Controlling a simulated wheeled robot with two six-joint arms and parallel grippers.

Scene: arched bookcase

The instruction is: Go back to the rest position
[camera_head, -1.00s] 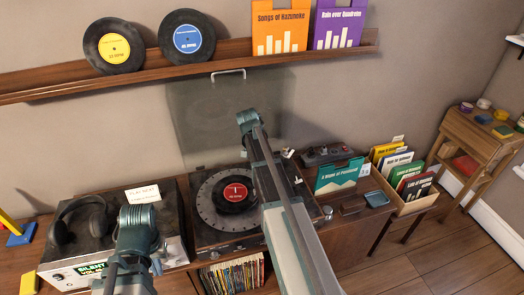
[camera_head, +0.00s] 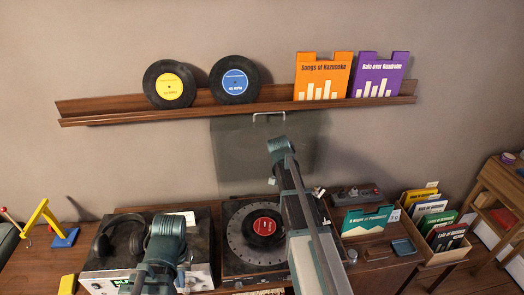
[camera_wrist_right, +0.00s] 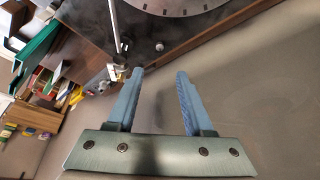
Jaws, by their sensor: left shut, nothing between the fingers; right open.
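My left arm rises at the bottom left of the head view, in front of the headphones. Its gripper (camera_head: 184,266) is small there, partly hidden by the arm, shut and empty. My right arm crosses the middle of the head view in front of the turntable (camera_head: 236,262), and its gripper is largely hidden there. In the right wrist view my right gripper (camera_wrist_right: 159,72) is open, with nothing between its blue fingers. The turntable's edge lies just beyond the fingertips in that view. A black record with a red label (camera_head: 264,227) lies on the platter.
A wall shelf (camera_head: 110,117) holds two records and an orange (camera_head: 322,80) and a purple sleeve (camera_head: 379,78). The turntable's clear lid (camera_head: 232,165) stands raised. Black headphones (camera_head: 122,232) rest on the left unit. A crate of sleeves (camera_head: 446,254) stands at right.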

